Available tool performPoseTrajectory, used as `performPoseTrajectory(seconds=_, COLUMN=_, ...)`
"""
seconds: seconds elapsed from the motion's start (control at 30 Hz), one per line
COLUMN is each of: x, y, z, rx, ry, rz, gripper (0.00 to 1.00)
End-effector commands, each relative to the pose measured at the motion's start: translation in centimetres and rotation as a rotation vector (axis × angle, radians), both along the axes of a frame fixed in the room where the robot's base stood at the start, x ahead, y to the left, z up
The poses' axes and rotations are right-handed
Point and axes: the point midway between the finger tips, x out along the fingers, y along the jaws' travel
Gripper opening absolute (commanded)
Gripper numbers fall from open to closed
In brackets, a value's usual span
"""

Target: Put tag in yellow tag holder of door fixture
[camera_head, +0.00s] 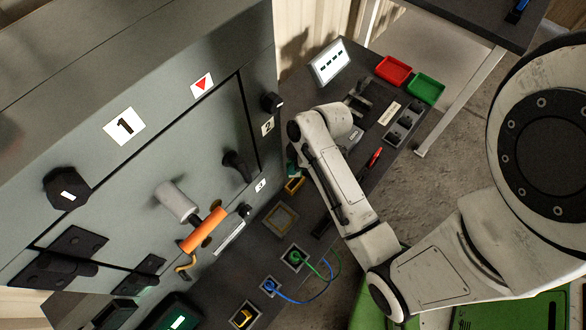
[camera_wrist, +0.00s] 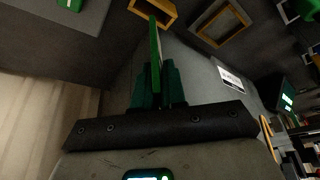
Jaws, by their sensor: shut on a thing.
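My gripper (camera_wrist: 158,85) is shut on a thin green tag (camera_wrist: 154,45), seen nearly edge-on, standing out beyond the dark green fingers. In the wrist view, the tag's far end comes close to a yellow holder (camera_wrist: 152,9) at the top edge; I cannot tell whether they touch. In the head view, my gripper (camera_head: 292,171) is low beside the cabinet door, mostly hidden behind my arm. A small yellow holder (camera_head: 294,186) shows just below it. The tag is not clearly visible in the head view.
A grey cabinet (camera_head: 140,70) with knobs and an orange handle (camera_head: 204,231) stands close on the left. A larger yellowish frame (camera_head: 280,218), sockets and blue and green cables (camera_head: 310,298) lie on the dark bench. Red (camera_head: 393,69) and green (camera_head: 426,88) trays sit farther back.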

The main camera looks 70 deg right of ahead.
Motion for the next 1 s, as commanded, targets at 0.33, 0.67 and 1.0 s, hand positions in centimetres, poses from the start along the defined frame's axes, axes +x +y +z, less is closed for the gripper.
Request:
performPoseTrajectory(seconds=0.33, x=0.1, y=0.0, z=-3.3, rx=0.0, ry=0.001, rz=-0.001, gripper=0.0)
performPoseTrajectory(seconds=0.67, x=0.1, y=0.0, z=-3.7, rx=0.0, ry=0.001, rz=0.0, gripper=0.0)
performPoseTrajectory(seconds=1.0, x=0.1, y=0.0, z=-3.7, rx=0.0, ry=0.001, rz=-0.001, gripper=0.37)
